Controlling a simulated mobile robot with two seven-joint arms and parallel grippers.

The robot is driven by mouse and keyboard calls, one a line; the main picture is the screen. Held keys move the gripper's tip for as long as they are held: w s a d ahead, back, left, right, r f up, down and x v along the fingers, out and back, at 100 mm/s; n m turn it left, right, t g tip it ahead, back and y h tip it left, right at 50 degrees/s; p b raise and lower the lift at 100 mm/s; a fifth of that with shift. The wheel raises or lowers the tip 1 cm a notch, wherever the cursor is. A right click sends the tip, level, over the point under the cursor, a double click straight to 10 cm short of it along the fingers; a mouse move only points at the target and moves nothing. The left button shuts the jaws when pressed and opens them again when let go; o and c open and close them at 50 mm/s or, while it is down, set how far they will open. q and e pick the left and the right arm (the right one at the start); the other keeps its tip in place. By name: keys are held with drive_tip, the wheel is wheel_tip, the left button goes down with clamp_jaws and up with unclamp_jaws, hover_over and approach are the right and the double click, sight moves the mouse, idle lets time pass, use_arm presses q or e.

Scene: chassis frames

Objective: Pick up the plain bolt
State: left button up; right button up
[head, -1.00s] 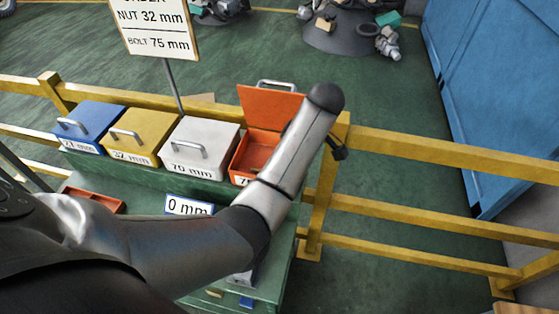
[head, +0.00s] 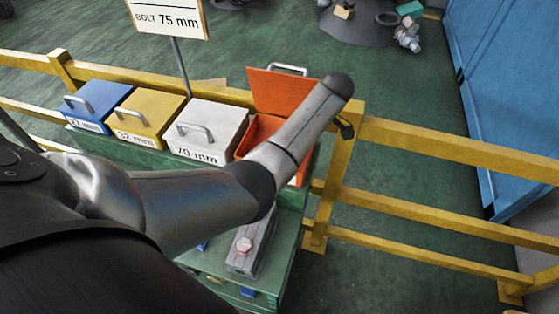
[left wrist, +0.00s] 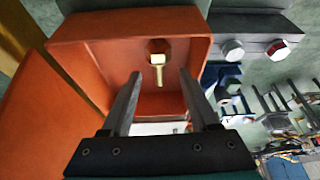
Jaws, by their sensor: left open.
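A bolt with a hexagonal head and a brass-coloured shank (left wrist: 157,68) lies inside the open orange bin (left wrist: 70,47) in the left wrist view. My left gripper (left wrist: 161,80) is open and empty, its two fingers over the bin on either side of the bolt's shank in the picture. I cannot tell how high they are above it. In the head view the orange bin (head: 277,90) has its lid up, and my left arm covers much of its inside and the bolt. My left gripper's fingers are hidden there. My right gripper is not in view.
Closed blue (head: 98,101), yellow (head: 147,111) and white (head: 211,128) bins stand in a row left of the orange one. A grey block (head: 257,247) holds a red-marked bolt head; a plain grey head (left wrist: 232,50) shows beside it. A yellow rail (head: 440,143) runs behind.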

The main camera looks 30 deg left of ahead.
use_arm(q)
drive_tip(key=x, duration=0.5)
drive_tip(key=shift+a+f, duration=0.15)
drive_tip(key=shift+a, duration=0.05)
clamp_jaws()
idle(0.3)
idle(0.9)
